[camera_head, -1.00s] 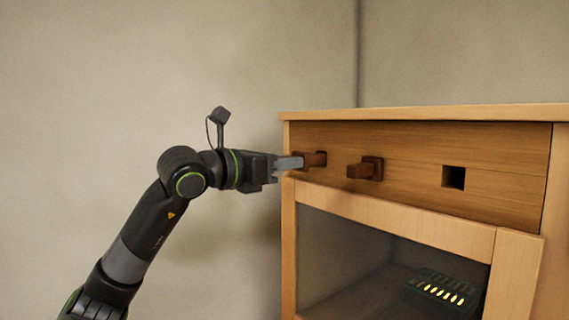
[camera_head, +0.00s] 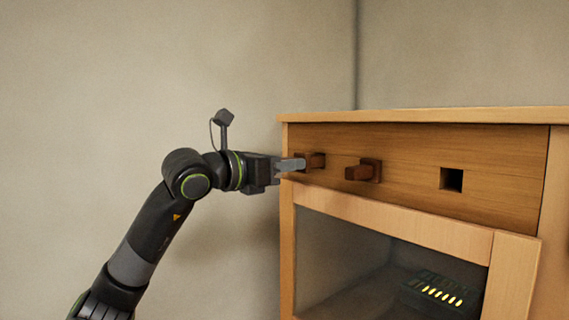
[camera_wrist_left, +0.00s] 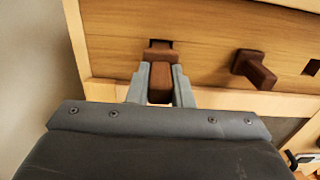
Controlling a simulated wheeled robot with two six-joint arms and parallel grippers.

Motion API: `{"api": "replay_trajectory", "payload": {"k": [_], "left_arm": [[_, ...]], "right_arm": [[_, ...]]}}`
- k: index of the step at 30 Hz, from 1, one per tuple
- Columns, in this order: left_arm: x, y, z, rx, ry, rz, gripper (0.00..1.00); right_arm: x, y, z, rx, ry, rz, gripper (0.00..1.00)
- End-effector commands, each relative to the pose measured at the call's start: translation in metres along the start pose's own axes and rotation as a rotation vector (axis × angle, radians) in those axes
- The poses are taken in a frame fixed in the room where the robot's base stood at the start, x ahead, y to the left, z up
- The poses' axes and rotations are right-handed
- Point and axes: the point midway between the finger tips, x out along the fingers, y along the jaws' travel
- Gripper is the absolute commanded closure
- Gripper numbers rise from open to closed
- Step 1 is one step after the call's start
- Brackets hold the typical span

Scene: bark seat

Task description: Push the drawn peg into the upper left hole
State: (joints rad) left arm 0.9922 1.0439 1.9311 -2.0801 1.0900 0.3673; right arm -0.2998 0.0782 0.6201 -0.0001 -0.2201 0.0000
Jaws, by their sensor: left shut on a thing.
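A brown wooden peg (camera_head: 316,161) stands at the upper left hole of the cabinet's front panel. My left gripper (camera_head: 303,164) is shut on this peg, its grey fingers close to the panel. In the left wrist view the peg (camera_wrist_left: 160,82) lies between the two fingers (camera_wrist_left: 160,88), with its far end at the hole, where a dark gap shows beside it. How deep it sits cannot be told. A second brown peg (camera_head: 364,170) sticks out of the middle hole, and it also shows in the left wrist view (camera_wrist_left: 254,68). My right gripper is out of view.
The panel (camera_head: 410,165) has an empty square hole (camera_head: 452,179) at the right. The cabinet top (camera_head: 430,115) overhangs above. Below is a framed opening with a dark slotted object (camera_head: 437,292) inside.

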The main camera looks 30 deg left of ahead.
Motion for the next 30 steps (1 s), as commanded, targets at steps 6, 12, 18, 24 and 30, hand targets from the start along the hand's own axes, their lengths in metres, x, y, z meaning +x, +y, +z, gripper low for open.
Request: {"api": "replay_trajectory", "payload": {"k": [6,12,18,24,30], "left_arm": [[0.006,0.0,0.001,-0.002,-0.001,-0.001,1.0],[0.011,0.0,0.001,-0.001,-0.001,-0.001,1.0],[0.016,-0.001,0.001,0.0,0.0,-0.001,1.0],[0.021,0.0,0.001,-0.002,0.0,0.0,1.0],[0.026,0.0,0.001,-0.001,0.0,0.0,1.0]], "right_arm": [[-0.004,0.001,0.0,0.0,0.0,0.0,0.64],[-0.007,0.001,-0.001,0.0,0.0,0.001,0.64],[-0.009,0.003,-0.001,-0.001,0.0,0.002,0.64],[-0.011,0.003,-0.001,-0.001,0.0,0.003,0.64],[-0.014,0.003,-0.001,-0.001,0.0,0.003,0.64]]}}
